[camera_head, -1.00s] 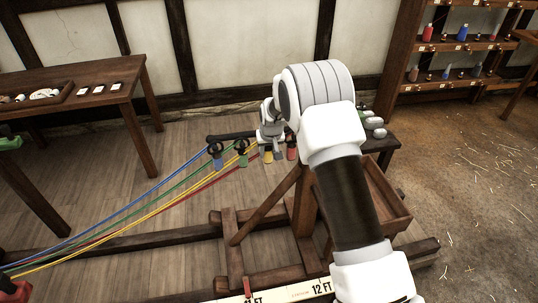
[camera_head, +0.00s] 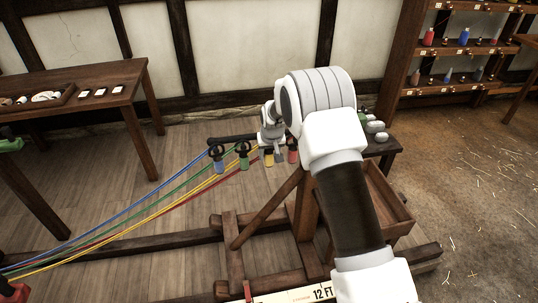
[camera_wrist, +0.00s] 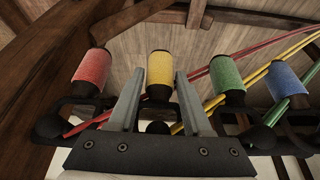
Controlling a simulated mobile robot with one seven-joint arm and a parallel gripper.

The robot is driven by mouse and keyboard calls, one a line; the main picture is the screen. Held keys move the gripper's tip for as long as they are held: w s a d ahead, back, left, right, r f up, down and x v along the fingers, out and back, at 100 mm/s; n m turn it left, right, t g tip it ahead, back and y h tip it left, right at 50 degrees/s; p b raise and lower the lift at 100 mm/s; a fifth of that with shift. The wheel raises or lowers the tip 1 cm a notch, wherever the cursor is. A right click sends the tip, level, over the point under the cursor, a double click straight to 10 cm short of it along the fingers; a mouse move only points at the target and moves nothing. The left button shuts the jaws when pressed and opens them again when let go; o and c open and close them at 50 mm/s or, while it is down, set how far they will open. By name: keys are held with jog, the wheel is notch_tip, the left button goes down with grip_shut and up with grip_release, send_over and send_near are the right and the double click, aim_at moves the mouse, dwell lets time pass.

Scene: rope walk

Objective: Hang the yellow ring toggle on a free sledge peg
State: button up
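The yellow toggle (camera_wrist: 160,76) hangs in line with the others along the dark peg bar (camera_head: 232,138), and its rope runs back to the left. In the wrist view it stands between the two fingers of my gripper (camera_wrist: 159,88), with a narrow gap on each side. My gripper looks open around it. The yellow toggle (camera_head: 268,158) is partly covered by my gripper in the head view. The red toggle (camera_wrist: 91,72), green toggle (camera_wrist: 227,80) and blue toggle (camera_wrist: 286,85) hang beside it. The yellow toggle's ring and peg are mostly hidden behind the fingers.
The wooden sledge frame (camera_head: 268,208) stands below the bar, with a length scale (camera_head: 300,293) at the front. Taut ropes cross the left side. A table (camera_head: 100,78) stands back left and shelves (camera_head: 450,50) back right.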

jog(key=shift+o, duration=1.4)
jog(key=s+d+f+v, duration=0.1)
jog(key=d+v, duration=0.1)
jog(key=v, duration=1.1)
jog(key=s+d+v, duration=0.1)
jog(key=s+v, duration=0.1)
jog(key=v, duration=1.2)
jog(key=s+d+r+m, duration=0.1)
jog(key=s+d+r, duration=0.2)
jog(key=s, duration=0.7)
jog(key=s+d+r, duration=0.3)
jog(key=s+d, duration=0.1)
jog(key=s, duration=0.5)
jog(key=s+d+f+t, duration=0.1)
jog(key=s+d+f, duration=0.1)
jog(key=s, duration=0.8)
jog(key=shift+s+f+m+h, duration=0.2)
jog(key=shift+s+m+h, duration=0.15)
jog(key=shift+m+h, duration=0.05)
